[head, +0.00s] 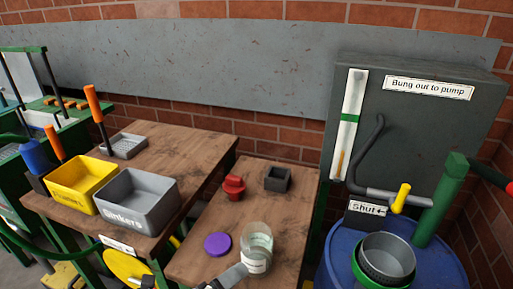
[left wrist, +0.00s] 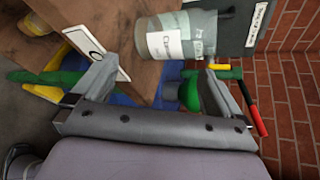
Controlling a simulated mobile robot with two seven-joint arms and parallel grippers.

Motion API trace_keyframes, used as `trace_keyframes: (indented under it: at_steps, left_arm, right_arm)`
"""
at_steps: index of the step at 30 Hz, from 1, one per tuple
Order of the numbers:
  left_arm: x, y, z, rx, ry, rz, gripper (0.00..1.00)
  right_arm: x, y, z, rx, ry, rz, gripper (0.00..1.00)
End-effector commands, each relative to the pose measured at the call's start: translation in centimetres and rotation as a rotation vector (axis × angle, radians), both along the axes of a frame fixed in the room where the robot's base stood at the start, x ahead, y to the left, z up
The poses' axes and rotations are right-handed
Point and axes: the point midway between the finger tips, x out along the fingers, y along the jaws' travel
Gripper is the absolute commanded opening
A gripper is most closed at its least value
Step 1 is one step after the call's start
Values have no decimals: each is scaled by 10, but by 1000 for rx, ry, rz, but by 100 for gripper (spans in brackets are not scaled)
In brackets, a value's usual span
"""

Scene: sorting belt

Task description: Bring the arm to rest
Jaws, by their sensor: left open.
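My left gripper (left wrist: 155,92) is open and empty in the left wrist view, its two grey fingers spread wide. In the head view a grey part of it (head: 230,277) shows at the bottom edge, close to the front of the table and just left of a glass jar (head: 258,240). The jar stands upright with a white label and no lid on it. It also shows in the left wrist view (left wrist: 182,37), beyond the fingertips and apart from them. Most of the left arm is hidden below the head view. My right gripper is in neither view.
A purple lid (head: 217,244), a red part (head: 234,187) and a dark square cup (head: 278,179) are on the table. Yellow (head: 78,183) and grey (head: 137,199) bins stand left.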

Motion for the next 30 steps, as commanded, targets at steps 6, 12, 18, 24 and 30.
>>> trace_keyframes:
  at_steps: [6,12,18,24,30]
  left_arm:
    - [-9,17,-17,-387,302,259,100]
    - [-26,49,-46,-793,590,570,100]
    - [-59,93,-83,-1200,817,921,100]
    - [-92,127,-110,-1479,917,1175,100]
    - [-103,138,-118,-1571,937,1256,100]
  right_arm:
    - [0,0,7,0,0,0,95]
    - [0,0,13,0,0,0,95]
    - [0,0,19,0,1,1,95]
    - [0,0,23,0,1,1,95]
    - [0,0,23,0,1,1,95]
